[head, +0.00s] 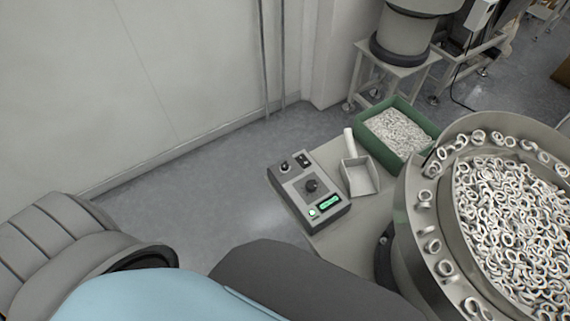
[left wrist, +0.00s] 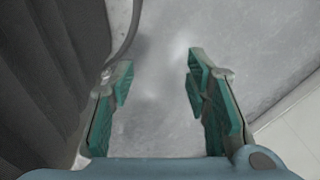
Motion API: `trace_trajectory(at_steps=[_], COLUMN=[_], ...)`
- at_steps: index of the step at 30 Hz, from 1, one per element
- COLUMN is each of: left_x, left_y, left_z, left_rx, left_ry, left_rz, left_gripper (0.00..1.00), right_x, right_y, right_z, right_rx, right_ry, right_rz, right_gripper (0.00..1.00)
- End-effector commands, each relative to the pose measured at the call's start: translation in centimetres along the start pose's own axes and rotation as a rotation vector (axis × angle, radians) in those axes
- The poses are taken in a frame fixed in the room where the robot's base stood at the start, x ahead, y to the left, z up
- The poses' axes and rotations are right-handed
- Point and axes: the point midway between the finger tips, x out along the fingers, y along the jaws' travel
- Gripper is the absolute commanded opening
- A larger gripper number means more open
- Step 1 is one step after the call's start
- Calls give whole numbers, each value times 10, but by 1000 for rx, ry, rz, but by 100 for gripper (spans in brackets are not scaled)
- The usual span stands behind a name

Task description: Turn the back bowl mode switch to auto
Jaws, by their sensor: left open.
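A grey control box (head: 309,189) sits on the light table beside the vibrating bowl in the head view. It has a large black knob (head: 311,186) in the middle, two small black switches (head: 293,163) at its far end, a lit green display (head: 329,201) and a lit button (head: 312,212) at its near end. Switch labels and positions are too small to read. My left gripper (left wrist: 155,95) shows only in the left wrist view, its teal-padded fingers apart and empty above grey floor. The control box is not in that view. My right gripper is not in view.
A bowl feeder (head: 418,205) full of white rings stands right of the box. A scoop (head: 359,176) and a green crate (head: 434,130) of rings lie behind it. Another feeder (head: 404,34) stands farther back. The floor (head: 215,190) left of the table is clear up to the wall.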

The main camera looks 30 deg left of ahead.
Motion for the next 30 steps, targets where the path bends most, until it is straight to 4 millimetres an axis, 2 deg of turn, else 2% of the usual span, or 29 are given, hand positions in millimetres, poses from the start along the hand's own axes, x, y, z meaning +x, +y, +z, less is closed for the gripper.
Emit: trace_trajectory(at_steps=[2,4,8,9,12,20,23,24,26,30], left_x=[-1,-6,-34,-48,-85,-178,-216,-229,-239,-244], left_y=[-1,-3,-5,-6,-6,-5,-6,-7,-8,-11], left_z=[-9,-28,-89,-106,-140,-192,-215,-228,-248,-293], left_rx=[1,4,11,14,19,45,79,104,146,239], left_ry=[9,24,68,79,107,159,175,173,160,117], left_rz=[-2,-3,-6,-8,-10,-14,-19,-22,-25,-24], left_gripper=[43,43,43,43,43,43,43,43,43,43], right_x=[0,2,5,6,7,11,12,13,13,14], right_y=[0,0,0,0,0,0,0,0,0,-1], right_z=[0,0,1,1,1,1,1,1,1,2], right_rx=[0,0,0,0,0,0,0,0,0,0], right_ry=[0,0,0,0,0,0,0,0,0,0], right_rz=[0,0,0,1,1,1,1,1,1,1], right_gripper=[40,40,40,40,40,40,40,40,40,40])
